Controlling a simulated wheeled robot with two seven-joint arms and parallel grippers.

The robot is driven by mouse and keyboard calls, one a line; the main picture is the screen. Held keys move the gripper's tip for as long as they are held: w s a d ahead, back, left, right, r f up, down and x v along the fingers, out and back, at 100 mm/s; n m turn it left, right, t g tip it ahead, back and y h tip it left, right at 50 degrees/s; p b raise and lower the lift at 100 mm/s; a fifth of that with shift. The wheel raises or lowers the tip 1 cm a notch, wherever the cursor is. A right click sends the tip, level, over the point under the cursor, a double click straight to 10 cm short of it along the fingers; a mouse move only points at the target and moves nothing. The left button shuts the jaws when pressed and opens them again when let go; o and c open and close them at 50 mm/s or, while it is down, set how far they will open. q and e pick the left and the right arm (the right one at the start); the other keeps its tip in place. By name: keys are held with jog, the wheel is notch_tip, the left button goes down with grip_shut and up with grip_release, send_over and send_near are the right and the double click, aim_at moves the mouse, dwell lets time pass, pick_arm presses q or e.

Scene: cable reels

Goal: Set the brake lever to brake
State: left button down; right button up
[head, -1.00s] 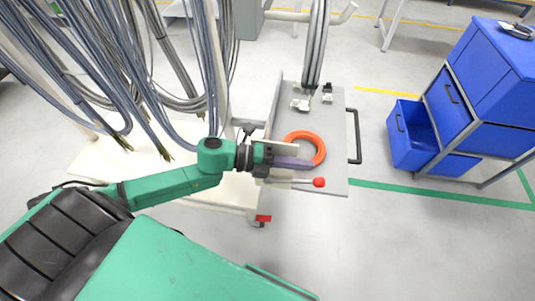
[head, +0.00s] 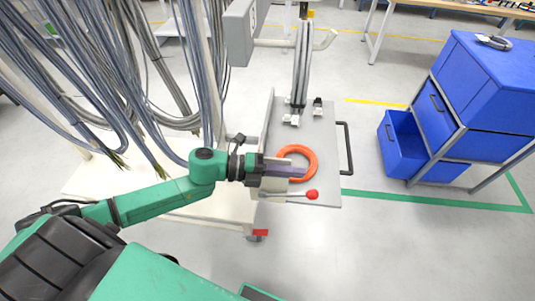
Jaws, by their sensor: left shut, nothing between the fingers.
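The brake lever is a thin pale rod with a red knob (head: 312,194), lying sideways near the front edge of the grey plate (head: 325,140). My left gripper (head: 303,172) is shut and empty. It sits just above the lever in the picture, its fingers pointing right over the plate. A gap shows between the fingertips and the red knob. The gripper hides part of the plate and perhaps the lever's base. My right gripper is not in view.
An orange ring (head: 311,160) lies on the plate by my left fingertips. A black handle (head: 346,148) stands at the plate's right edge. Cable bundles (head: 105,70) hang at the left. A blue drawer cabinet (head: 475,90) stands at the right. The floor between is clear.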

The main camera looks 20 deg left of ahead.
pick_arm(q)
jog(key=s+a+r, duration=0.3)
jog(key=r, duration=0.7)
jog(key=shift+a+b, duration=0.15)
jog(key=shift+b, duration=0.2)
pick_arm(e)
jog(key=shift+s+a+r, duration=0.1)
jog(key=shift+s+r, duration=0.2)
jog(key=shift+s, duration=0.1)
